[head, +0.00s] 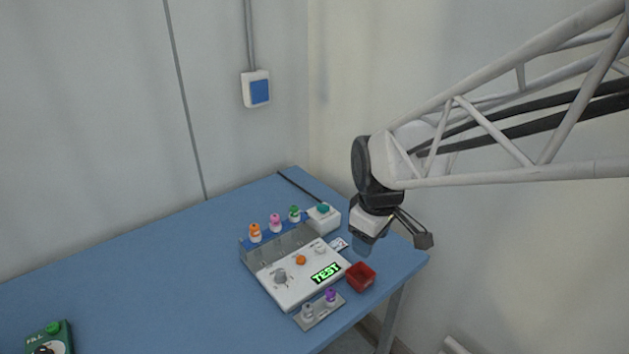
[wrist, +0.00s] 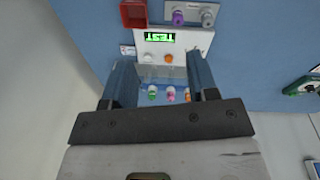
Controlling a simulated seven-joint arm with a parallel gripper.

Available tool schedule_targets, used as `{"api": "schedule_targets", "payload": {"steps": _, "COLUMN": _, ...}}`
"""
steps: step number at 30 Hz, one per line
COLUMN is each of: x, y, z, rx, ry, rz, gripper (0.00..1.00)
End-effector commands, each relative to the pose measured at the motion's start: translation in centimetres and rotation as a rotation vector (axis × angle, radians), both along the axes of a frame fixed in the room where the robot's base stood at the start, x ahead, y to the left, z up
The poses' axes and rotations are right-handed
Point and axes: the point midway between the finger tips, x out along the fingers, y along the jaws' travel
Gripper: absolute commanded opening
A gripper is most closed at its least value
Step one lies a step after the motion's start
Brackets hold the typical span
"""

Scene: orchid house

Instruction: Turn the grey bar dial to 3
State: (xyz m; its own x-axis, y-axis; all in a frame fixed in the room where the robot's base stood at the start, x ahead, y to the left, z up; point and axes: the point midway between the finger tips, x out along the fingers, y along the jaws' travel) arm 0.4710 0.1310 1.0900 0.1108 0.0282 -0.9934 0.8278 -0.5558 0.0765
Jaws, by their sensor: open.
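The grey bar dial (head: 280,276) sits on the left part of a white panel (head: 292,291) with a lit TEST display (head: 326,273). Its number marks are too small to read. An orange knob (head: 301,260) and a white knob (head: 320,248) are on the same panel. My gripper (head: 363,246) is open and empty, above and to the right of the panel, apart from the dial. In the wrist view the panel (wrist: 184,41) appears upside down beyond my open gripper (wrist: 159,60). The grey dial is not visible there, likely behind the right finger.
Orange, pink and green-capped vials (head: 276,223) stand behind the panel. A white box with a teal button (head: 323,218) is at the back right. A red tray (head: 360,277) and a grey holder with two vials (head: 321,314) are near the front.

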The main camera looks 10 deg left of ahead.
Motion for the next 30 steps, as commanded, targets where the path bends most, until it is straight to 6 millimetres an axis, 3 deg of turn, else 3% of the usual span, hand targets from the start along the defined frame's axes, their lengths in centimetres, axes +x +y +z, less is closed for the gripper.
{"api": "schedule_targets", "payload": {"steps": 9, "x": 3.9, "y": 6.9, "z": -3.9, "rx": -0.035, "ry": 0.035, "rz": 0.344, "gripper": 0.53}}
{"api": "schedule_targets", "payload": {"steps": 21, "x": 6.9, "y": 16.1, "z": -9.8, "rx": -0.068, "ry": 0.072, "rz": 0.772, "gripper": 0.53}}
{"api": "schedule_targets", "payload": {"steps": 30, "x": 7.5, "y": 20.3, "z": -12.9, "rx": -0.079, "ry": 0.088, "rz": 0.960, "gripper": 0.53}}
